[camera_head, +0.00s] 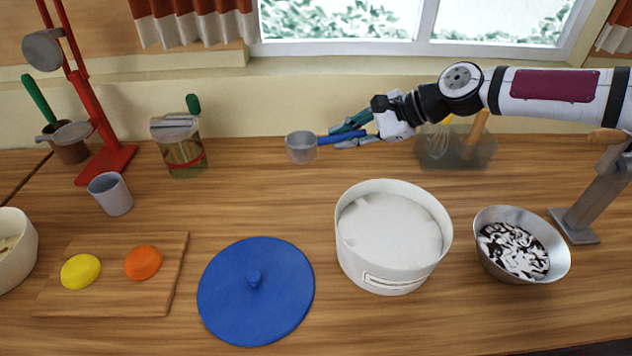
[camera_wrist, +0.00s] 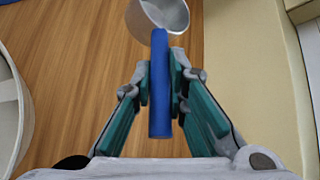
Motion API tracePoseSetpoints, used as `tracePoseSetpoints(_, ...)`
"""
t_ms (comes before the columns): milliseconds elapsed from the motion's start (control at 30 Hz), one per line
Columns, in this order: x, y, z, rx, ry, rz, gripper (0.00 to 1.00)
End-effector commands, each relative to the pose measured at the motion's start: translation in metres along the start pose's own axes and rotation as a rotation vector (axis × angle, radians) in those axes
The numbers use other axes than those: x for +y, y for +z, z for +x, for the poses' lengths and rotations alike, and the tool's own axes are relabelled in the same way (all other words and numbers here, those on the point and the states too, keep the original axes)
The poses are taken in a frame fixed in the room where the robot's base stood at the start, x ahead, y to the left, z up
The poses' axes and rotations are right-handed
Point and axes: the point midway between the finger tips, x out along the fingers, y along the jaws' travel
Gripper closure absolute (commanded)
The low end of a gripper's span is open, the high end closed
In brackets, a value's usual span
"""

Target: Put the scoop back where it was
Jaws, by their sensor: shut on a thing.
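The scoop (camera_head: 301,147) has a grey metal cup and a blue handle. My gripper (camera_head: 348,136) is shut on the blue handle, at the back of the table near the wall. In the wrist view the handle (camera_wrist: 159,100) runs between the two green finger pads (camera_wrist: 161,88), and the metal cup points away from my gripper at the top. I cannot tell whether the cup touches the table or hangs just above it.
A white tub (camera_head: 345,225) of white powder stands in front, with a steel bowl (camera_head: 562,262) at its right. A blue lid (camera_head: 255,315) lies at front centre. A glass jar (camera_head: 184,158) stands left of the scoop. A grey utensil bin (camera_head: 455,155) stands behind my wrist. Table between jar and scoop is clear.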

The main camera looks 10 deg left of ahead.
Motion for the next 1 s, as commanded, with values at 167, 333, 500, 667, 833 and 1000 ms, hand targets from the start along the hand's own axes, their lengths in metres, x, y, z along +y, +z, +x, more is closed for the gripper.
tracePoseSetpoints(167,0.019,-0.020,0.020,-0.003,0.002,0.003,1.00)
tracePoseSetpoints(333,0.029,-0.031,0.031,-0.002,0.002,0.001,1.00)
tracePoseSetpoints(500,0.040,-0.043,0.042,-0.004,0.002,0.004,1.00)
tracePoseSetpoints(667,0.049,-0.053,0.053,-0.003,0.001,0.002,1.00)
tracePoseSetpoints(833,0.051,-0.055,0.054,-0.001,0.000,0.001,1.00)
tracePoseSetpoints(1000,0.051,-0.056,0.054,-0.001,0.001,0.001,1.00)
